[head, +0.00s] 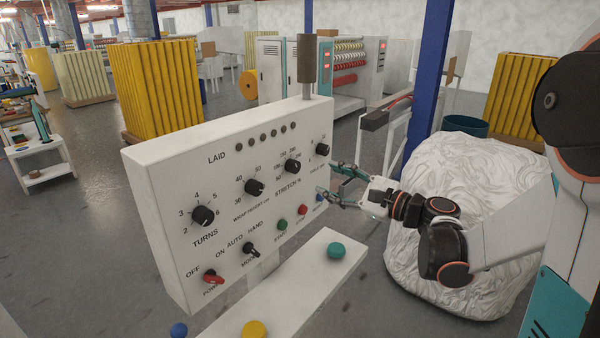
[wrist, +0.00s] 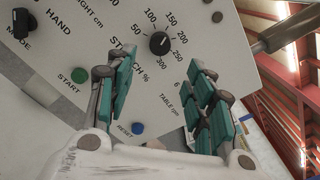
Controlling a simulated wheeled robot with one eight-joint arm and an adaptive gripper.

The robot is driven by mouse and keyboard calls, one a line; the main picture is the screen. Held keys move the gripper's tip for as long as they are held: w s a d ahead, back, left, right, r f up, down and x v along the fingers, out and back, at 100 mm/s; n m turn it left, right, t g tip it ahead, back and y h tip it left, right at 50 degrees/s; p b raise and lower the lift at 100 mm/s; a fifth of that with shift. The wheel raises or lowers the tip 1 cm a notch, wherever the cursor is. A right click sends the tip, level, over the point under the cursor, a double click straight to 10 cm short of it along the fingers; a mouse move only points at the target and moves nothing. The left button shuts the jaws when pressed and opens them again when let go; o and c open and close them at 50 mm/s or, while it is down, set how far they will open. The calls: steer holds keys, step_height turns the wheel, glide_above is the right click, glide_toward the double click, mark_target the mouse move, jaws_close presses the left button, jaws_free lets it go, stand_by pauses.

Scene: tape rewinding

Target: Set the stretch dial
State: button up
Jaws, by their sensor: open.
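The stretch dial (head: 292,166) is a black round knob with a printed scale on the white control panel (head: 160,170). It also shows in the wrist view (wrist: 159,43), between and beyond the fingertips, with numbers from 50 to 300 around it. I cannot read its pointer setting surely. My gripper (head: 329,179) is open and empty at the panel's right side, apart from the dial. In the wrist view its two teal-padded fingers (wrist: 164,78) are spread wide. The right finger hides part of the table rpm area.
The wrap height dial (head: 254,187), turns dial (head: 203,215) and table dial (head: 322,149) share the panel. Start (head: 282,224) and stop (head: 303,210) buttons sit below. A white wrapped bale (head: 440,240) stands to the right, behind my arm.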

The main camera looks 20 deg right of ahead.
mark_target(297, 168)
steer(key=b+x, duration=0.1)
steer(key=x, duration=1)
steer(key=shift+s, duration=0.1)
steer(key=c, duration=1.1)
